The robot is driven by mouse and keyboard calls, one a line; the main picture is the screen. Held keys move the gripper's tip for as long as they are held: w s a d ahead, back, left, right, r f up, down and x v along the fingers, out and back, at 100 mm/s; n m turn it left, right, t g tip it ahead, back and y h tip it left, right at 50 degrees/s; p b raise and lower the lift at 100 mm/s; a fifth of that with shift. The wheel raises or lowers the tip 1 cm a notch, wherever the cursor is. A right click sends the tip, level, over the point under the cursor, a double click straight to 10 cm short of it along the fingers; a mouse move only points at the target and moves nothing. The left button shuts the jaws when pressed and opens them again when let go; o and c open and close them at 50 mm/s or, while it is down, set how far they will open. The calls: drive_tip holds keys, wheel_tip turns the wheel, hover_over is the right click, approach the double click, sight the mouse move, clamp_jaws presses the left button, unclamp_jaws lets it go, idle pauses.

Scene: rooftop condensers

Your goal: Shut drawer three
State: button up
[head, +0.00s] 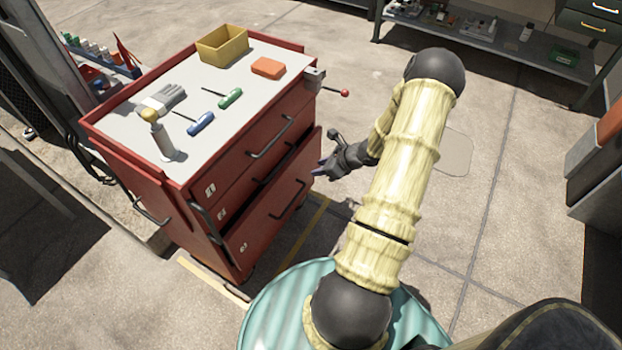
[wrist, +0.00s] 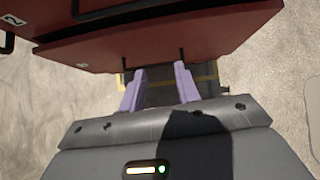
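The red tool cabinet (head: 150,193) stands at left in the head view, its drawer fronts numbered. Drawer three (head: 265,220), the lowest, is pulled out, with a dark gap above its front and a dark bar handle (head: 288,203) on it. My gripper (head: 319,168) is beside the right end of that drawer front. In the wrist view a red drawer panel (wrist: 150,42) crosses the top. The two purple fingers of my gripper (wrist: 159,80) are apart with nothing between them. Their tips come up to the panel's lower edge; I cannot tell whether they touch it.
The cabinet top holds a yellow bin (head: 222,45), an orange box (head: 268,67), screwdrivers, gloves and a bottle. A red-knobbed lever (head: 344,92) sticks out at the cabinet's right corner. A shelf bench (head: 490,45) stands at the back.

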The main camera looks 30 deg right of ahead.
drive_tip(key=s+a+r+n+g, duration=0.2)
drive_tip(key=a+r+n+g, duration=0.1)
drive_tip(key=a+r+n, duration=0.4)
drive_tip(key=s+a+r+n+g, duration=0.1)
drive_tip(key=a+r+n+g, duration=0.1)
drive_tip(key=a+r+n, duration=0.5)
drive_tip(key=s+a+r+n+h, duration=0.4)
drive_tip(key=s+a+r+n, duration=0.4)
drive_tip(key=n, duration=0.8)
drive_tip(key=s+a, duration=0.1)
drive_tip(key=a, duration=0.2)
drive_tip(key=shift+s+r, duration=0.35)
drive_tip(key=shift+s, duration=0.05)
drive_tip(key=shift+a, duration=0.15)
